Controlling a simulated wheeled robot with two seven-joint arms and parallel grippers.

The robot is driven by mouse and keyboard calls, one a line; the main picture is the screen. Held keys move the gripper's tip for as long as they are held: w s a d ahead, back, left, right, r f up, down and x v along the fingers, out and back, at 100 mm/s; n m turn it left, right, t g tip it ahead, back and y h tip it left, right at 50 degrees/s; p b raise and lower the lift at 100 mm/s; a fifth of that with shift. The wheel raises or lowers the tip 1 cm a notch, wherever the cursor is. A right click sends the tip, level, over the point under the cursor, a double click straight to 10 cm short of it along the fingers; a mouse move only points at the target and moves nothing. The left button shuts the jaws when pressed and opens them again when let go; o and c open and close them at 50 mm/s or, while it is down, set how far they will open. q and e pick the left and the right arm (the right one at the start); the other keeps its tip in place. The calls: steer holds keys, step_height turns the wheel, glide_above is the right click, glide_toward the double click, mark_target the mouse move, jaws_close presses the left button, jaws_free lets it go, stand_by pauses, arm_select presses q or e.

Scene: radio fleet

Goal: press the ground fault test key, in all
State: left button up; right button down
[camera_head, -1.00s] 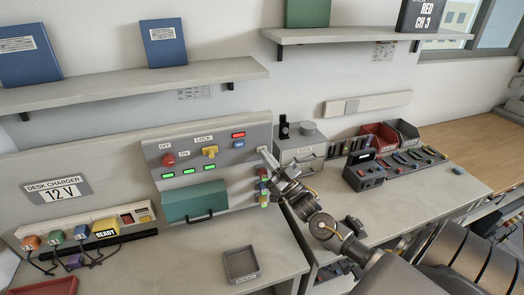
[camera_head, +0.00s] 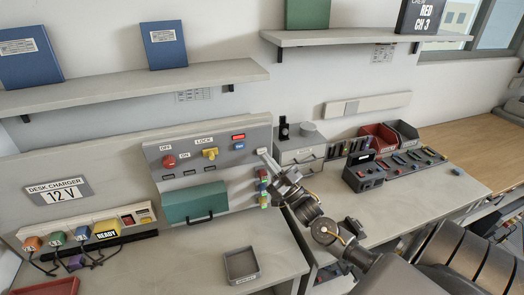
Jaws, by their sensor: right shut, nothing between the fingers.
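A grey wall panel (camera_head: 222,158) holds a red knob (camera_head: 169,161), a yellow lock switch (camera_head: 210,153), and red (camera_head: 238,137) and blue (camera_head: 239,146) labelled parts. A small pale key (camera_head: 267,146) is at its upper right; its lettering is too small to read, so I cannot tell if it is the ground fault test key. My right gripper (camera_head: 263,154) is shut and empty, its tip just below that key; I cannot tell whether they touch. The indicator windows (camera_head: 190,173) in the panel's middle row look dark. My left gripper is out of view.
A teal cover with a handle (camera_head: 195,202) is on the lower panel. Coloured parts (camera_head: 263,187) hang beside my right gripper. A grey tray (camera_head: 241,265) stands on the desk. A dark radio unit (camera_head: 363,172) and red bin (camera_head: 378,137) are at right.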

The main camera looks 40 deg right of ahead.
steer(key=s, duration=0.1)
steer(key=s+a+p, duration=0.1)
steer(key=s, duration=0.1)
steer(key=s+p, duration=0.1)
steer(key=shift+s+a, duration=0.35)
stand_by(1.0)
